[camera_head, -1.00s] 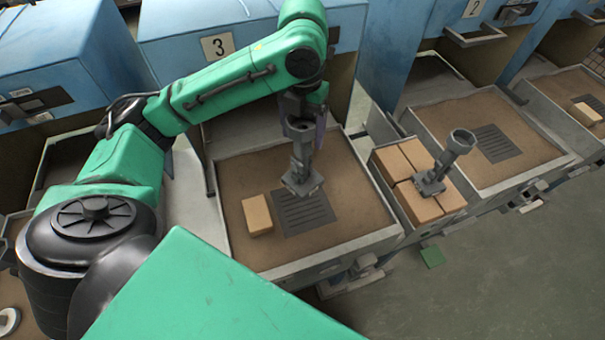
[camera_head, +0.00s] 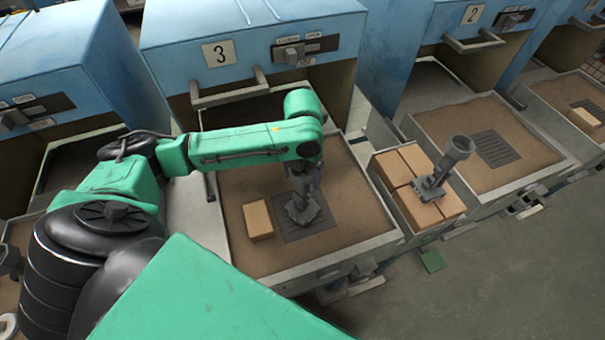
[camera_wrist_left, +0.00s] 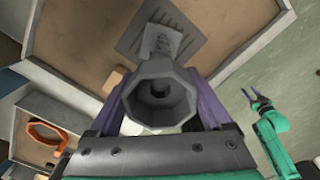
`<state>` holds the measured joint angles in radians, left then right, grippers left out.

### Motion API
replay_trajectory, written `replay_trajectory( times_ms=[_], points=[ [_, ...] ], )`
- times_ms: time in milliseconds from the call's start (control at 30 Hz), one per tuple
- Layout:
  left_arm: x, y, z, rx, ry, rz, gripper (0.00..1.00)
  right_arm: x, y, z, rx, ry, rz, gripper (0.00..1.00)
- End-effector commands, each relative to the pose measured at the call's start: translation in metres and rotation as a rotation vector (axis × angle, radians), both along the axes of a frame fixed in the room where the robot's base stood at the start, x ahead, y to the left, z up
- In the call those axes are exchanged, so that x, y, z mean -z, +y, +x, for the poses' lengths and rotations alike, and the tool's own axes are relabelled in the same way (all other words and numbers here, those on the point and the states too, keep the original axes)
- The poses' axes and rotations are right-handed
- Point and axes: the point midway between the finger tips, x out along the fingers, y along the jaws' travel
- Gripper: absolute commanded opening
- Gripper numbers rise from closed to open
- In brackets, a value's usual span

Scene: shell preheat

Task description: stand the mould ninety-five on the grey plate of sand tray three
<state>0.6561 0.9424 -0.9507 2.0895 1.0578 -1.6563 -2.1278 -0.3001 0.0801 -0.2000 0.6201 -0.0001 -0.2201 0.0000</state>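My left gripper (camera_head: 303,174) is shut on a grey mould (camera_head: 303,209), which hangs upright below it. The mould's square foot is over the grey slotted plate (camera_head: 291,231) of sand tray three (camera_head: 235,182); I cannot tell whether it touches. In the left wrist view, the mould's cup (camera_wrist_left: 160,96) sits between the purple fingers. Its foot lies over the plate (camera_wrist_left: 133,40); marks on the foot are not legible. My right gripper (camera_wrist_left: 256,103) shows small in the left wrist view, fingers apart and empty.
A tan brick (camera_head: 257,220) lies on the sand left of the plate. Another grey mould (camera_head: 442,170) stands on bricks in a box (camera_head: 375,170) to the right. The blue furnace (camera_head: 180,42) marked 3 rises behind the tray. Sand right of the plate is clear.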

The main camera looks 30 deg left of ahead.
Motion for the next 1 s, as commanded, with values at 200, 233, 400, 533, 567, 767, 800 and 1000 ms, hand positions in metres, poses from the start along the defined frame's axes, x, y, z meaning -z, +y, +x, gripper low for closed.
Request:
replay_trajectory(
  times_ms=[200,233,400,533,567,767,800,1000],
  points=[
    [-0.001,0.000,0.000,0.000,0.000,0.000,1.00,0.000,0.000,0.000,0.000,0.000,0.000,0.50],
    [-0.001,0.000,0.000,0.000,0.000,0.000,1.00,0.000,0.000,0.000,0.000,0.000,0.000,0.50],
    [-0.016,0.000,0.001,0.000,-0.004,-0.001,1.00,0.002,0.000,0.000,0.000,0.000,0.000,0.50],
    [-0.050,0.000,0.002,0.000,-0.009,-0.001,1.00,0.006,0.000,0.000,0.000,0.000,0.000,0.50],
    [-0.058,0.000,0.002,0.001,-0.007,-0.001,1.00,0.007,0.000,0.000,0.000,0.000,0.000,0.50],
    [-0.108,0.000,0.001,0.000,-0.005,-0.001,1.00,0.009,0.000,0.000,0.000,0.000,0.000,0.50],
    [-0.113,0.000,0.001,0.000,-0.003,-0.001,1.00,0.009,0.000,0.000,0.000,0.000,0.000,0.50],
    [-0.123,0.000,0.000,-0.001,0.000,0.000,1.00,0.009,0.000,0.000,0.000,0.000,0.000,0.50]
  ],
)
